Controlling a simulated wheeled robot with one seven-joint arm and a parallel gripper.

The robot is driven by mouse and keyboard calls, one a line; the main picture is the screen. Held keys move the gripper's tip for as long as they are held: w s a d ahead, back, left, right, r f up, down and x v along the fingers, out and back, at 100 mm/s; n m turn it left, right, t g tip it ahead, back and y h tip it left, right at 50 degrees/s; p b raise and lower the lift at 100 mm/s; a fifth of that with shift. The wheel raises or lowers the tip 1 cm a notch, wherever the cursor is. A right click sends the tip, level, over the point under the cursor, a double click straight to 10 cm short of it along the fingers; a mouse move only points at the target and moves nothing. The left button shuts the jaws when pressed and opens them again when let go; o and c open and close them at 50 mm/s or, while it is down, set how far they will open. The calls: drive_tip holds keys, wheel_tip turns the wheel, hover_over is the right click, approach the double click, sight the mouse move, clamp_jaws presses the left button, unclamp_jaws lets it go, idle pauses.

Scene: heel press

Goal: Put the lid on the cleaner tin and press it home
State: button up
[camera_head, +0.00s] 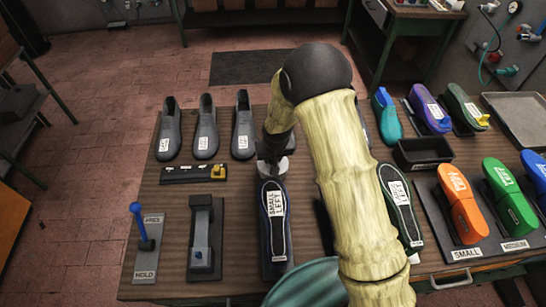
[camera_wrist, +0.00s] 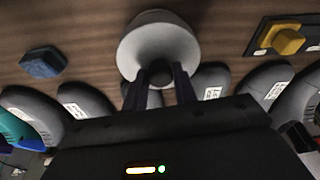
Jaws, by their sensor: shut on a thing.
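My gripper (camera_wrist: 160,82) is shut on the dark knob of a pale grey round piece, which looks like the lid (camera_wrist: 132,52). In the head view the lid (camera_head: 283,167) shows as a pale disc under my gripper (camera_head: 270,154), close above the far end of a dark shoe marked SMALL LEFT. I cannot make out the cleaner tin in either view; the lid or my arm may hide it. Whether the lid touches anything below is not clear.
Grey shoe lasts (camera_head: 206,128) stand at the back left. A dark block with a yellow piece (camera_head: 217,172) lies before them. The SMALL LEFT shoe (camera_head: 273,230) is near the front. A black tray (camera_head: 422,153) is at right. A blue piece (camera_wrist: 42,62) shows in the wrist view.

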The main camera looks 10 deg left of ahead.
drive_tip(key=shift+s+f+b, duration=0.1)
drive_tip(key=shift+f+b, duration=0.4)
drive_tip(key=shift+f, duration=0.05)
idle(1.4)
drive_tip(key=o, duration=1.3)
drive_tip(key=shift+r, duration=0.1)
drive_tip(key=shift+r+p, duration=2.1)
drive_tip(key=shift+r, duration=1.4)
